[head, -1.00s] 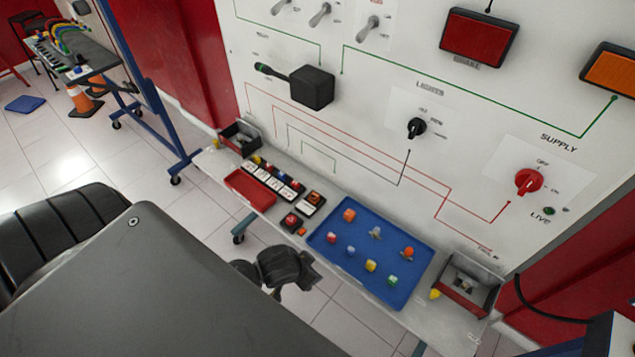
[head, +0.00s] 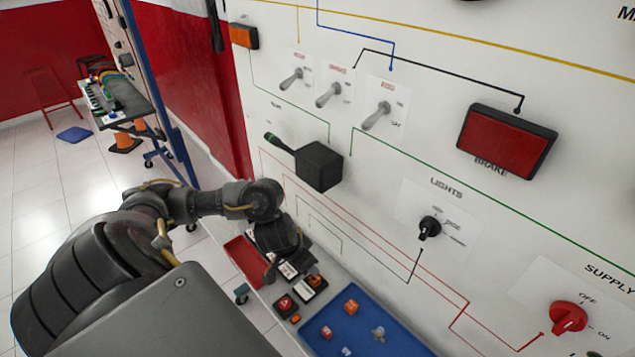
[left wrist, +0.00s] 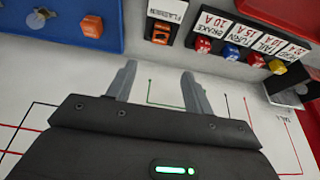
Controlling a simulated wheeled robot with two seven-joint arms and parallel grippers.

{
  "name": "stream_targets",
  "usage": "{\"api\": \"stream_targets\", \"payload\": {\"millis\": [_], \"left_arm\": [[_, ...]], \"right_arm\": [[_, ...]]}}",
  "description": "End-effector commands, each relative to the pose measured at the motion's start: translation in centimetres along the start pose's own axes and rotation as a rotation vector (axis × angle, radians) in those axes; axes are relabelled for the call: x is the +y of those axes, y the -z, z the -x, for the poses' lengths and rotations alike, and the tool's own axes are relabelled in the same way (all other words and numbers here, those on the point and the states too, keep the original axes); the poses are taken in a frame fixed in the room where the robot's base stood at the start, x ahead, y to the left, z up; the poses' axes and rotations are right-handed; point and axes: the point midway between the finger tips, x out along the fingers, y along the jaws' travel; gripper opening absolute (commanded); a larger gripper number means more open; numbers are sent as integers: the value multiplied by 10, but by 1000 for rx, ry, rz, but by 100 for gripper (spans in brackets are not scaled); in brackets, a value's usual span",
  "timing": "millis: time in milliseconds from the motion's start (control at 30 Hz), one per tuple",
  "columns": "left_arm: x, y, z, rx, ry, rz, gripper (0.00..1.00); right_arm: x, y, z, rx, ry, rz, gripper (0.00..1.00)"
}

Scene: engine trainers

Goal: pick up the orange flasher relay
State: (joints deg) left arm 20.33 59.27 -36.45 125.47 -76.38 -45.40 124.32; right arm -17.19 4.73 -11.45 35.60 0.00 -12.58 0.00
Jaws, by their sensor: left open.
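An orange cube (head: 351,306), which looks like a relay, sits on the blue tray (head: 378,335); it also shows at the upper left of the left wrist view (left wrist: 92,26). A black socket labelled FLASHER (left wrist: 163,28) holds or has an orange piece in its middle; I cannot tell whether that is a relay or part of the socket. My left gripper (head: 290,272) is over the shelf by the label row, left of the tray. In the left wrist view its fingers (left wrist: 158,74) are apart and empty, pointing toward the FLASHER socket. My right gripper is out of view.
A row of coloured fuses (left wrist: 240,56) with labels lies beside the socket. A red tray (head: 243,250) is left of my gripper. A red button block (head: 285,306) is near the shelf's front edge. The upright panel with its black box (head: 319,167) rises behind.

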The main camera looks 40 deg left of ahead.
Motion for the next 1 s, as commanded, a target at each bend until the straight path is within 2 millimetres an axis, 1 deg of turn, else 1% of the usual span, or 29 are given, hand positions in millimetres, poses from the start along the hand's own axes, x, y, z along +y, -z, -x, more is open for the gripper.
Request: {"api": "stream_targets", "payload": {"millis": [33, 100, 200, 300, 400, 600, 667, 833, 900, 1000], "left_arm": [[1, -1, -6, -1, -2, 1, 52], [1, -2, -18, -2, -3, 2, 52], [1, -3, -35, -3, -2, 3, 52], [1, -3, -48, -1, -2, 3, 52], [1, -2, -54, 1, -1, 3, 52], [1, -2, -58, 1, -1, 2, 52], [1, -5, -65, 0, -1, 4, 52], [3, -12, -92, -2, -2, 4, 52], [3, -10, -100, 0, -2, 4, 52], [3, -10, -107, 0, -2, 2, 52]], "right_arm": [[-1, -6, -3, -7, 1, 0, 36], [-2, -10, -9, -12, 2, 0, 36], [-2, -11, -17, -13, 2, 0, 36], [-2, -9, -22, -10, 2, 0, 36], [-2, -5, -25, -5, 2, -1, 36], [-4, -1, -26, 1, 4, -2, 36], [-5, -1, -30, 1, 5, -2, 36], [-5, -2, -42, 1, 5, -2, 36], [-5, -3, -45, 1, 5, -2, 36], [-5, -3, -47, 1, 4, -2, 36]]}}
